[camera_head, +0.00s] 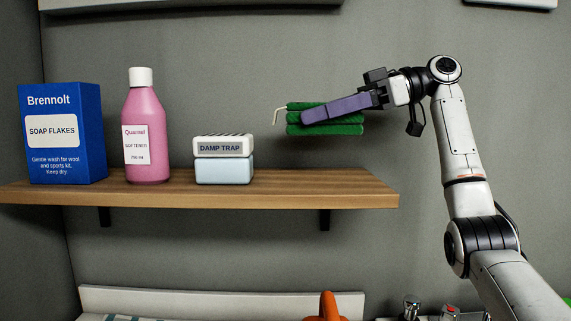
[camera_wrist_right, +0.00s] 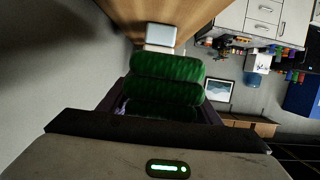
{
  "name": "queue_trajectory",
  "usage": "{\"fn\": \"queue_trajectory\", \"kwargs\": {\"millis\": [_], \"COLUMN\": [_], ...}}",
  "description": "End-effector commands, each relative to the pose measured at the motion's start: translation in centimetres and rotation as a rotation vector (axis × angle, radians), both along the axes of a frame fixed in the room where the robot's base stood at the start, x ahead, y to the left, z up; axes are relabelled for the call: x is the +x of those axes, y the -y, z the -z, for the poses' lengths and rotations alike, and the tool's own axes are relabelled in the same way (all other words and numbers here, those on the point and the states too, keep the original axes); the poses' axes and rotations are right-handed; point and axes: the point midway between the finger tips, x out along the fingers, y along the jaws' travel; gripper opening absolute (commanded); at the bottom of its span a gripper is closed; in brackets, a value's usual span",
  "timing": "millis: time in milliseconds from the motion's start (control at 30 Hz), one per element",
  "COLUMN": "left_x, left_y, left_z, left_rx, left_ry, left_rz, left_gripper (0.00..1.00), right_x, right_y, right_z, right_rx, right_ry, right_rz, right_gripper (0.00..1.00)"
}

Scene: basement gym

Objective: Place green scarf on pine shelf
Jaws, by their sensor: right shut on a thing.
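The green scarf (camera_head: 335,129) is a folded, rolled bundle held in the air over the right end of the pine shelf (camera_head: 325,185). My right gripper (camera_head: 312,114) is shut on it, with a purple finger across its near side. A gap shows between the scarf and the shelf top. In the right wrist view the scarf (camera_wrist_right: 165,68) sits between the fingers, with the wooden shelf (camera_wrist_right: 184,12) beyond it. A thin pale hooked piece (camera_head: 278,113) sticks out left of the scarf; I cannot tell what it belongs to. My left gripper is not in view.
On the shelf stand a blue soap flakes box (camera_head: 66,135), a pink softener bottle (camera_head: 145,128) and a damp trap (camera_head: 223,160). The shelf right of the damp trap is bare. An orange object (camera_head: 328,306) and a white edge (camera_head: 200,303) are below.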

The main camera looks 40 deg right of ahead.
Motion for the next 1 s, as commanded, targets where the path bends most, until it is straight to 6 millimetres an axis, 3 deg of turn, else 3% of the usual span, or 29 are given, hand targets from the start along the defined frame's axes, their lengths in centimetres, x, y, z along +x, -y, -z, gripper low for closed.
{"fn": "queue_trajectory", "kwargs": {"millis": [100, 367, 533, 967, 1000], "left_x": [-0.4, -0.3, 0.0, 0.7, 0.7], "left_y": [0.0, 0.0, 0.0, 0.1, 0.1], "left_z": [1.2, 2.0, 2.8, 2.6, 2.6], "left_rx": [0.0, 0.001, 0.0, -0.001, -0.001], "left_ry": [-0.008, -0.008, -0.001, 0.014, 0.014], "left_rz": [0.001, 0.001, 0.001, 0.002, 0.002], "left_gripper": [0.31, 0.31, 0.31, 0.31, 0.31], "right_x": [0.1, 0.1, 0.1, 0.0, 0.1], "right_y": [0.0, 0.0, 0.0, 0.0, 0.0], "right_z": [2.8, 5.3, 8.0, 8.8, 8.9], "right_rx": [-0.002, 0.0, -0.001, 0.0, 0.0], "right_ry": [-0.006, -0.003, -0.005, 0.0, -0.001], "right_rz": [0.002, 0.002, 0.002, 0.0, 0.0], "right_gripper": [0.32, 0.32, 0.32, 0.32, 0.59]}}
